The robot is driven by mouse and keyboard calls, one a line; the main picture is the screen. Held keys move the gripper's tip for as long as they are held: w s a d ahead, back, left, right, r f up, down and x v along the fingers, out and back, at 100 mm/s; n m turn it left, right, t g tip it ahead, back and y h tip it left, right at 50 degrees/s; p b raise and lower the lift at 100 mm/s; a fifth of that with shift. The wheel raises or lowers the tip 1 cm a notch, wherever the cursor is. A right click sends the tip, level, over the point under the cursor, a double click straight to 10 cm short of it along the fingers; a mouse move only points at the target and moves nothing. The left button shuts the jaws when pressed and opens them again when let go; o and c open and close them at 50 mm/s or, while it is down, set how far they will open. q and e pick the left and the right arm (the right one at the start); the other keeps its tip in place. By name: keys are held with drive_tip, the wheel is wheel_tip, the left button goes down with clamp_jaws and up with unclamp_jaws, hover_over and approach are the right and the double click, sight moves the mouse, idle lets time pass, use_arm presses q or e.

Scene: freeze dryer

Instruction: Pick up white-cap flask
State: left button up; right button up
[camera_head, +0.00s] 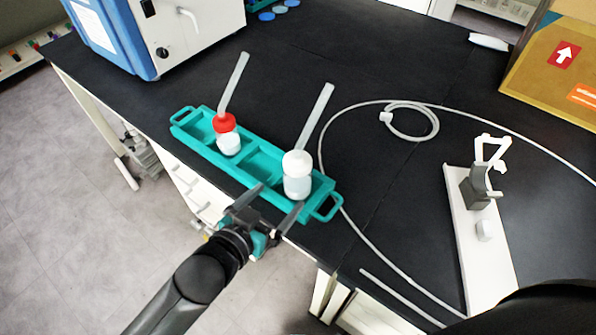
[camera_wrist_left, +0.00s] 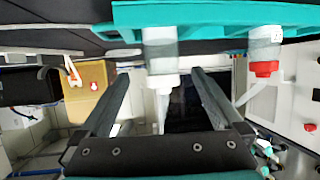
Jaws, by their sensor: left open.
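The white-cap flask (camera_head: 297,185) stands upright in the right end of a teal rack (camera_head: 262,160), with a pale tube rising from its cap. The left wrist view shows this flask (camera_wrist_left: 161,48) upside down, between the fingers' lines and beyond their tips. My left gripper (camera_head: 280,198) is open and empty at the rack's near edge, just in front of the flask; its spread fingers also fill the left wrist view (camera_wrist_left: 159,76). A red-cap flask (camera_head: 227,136) with a tube stands in the rack's left part. My right gripper is not in view.
A blue and white machine (camera_head: 165,35) stands at the back left. A white hose (camera_head: 430,125) curls right of the rack. A white stand with a grey clamp (camera_head: 480,195) and a cardboard box (camera_head: 555,70) are farther right. Black tabletop (camera_head: 390,190) between is mostly clear.

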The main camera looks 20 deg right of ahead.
sight(291, 184)
use_arm(q)
drive_tip(key=b+x, duration=0.1)
drive_tip(key=x, duration=0.4)
drive_tip(key=shift+w+d+f, duration=0.2)
drive_tip(key=shift+w+d, duration=0.05)
drive_tip(key=shift+d, duration=0.05)
drive_tip(key=shift+b+x, duration=0.9)
drive_tip(key=shift+x, duration=1.7)
drive_tip(key=shift+w+r, duration=0.1)
drive_tip(key=shift+r, duration=0.05)
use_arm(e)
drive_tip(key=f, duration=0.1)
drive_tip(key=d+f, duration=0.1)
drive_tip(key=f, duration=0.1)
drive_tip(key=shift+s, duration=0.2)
use_arm(q)
clamp_jaws()
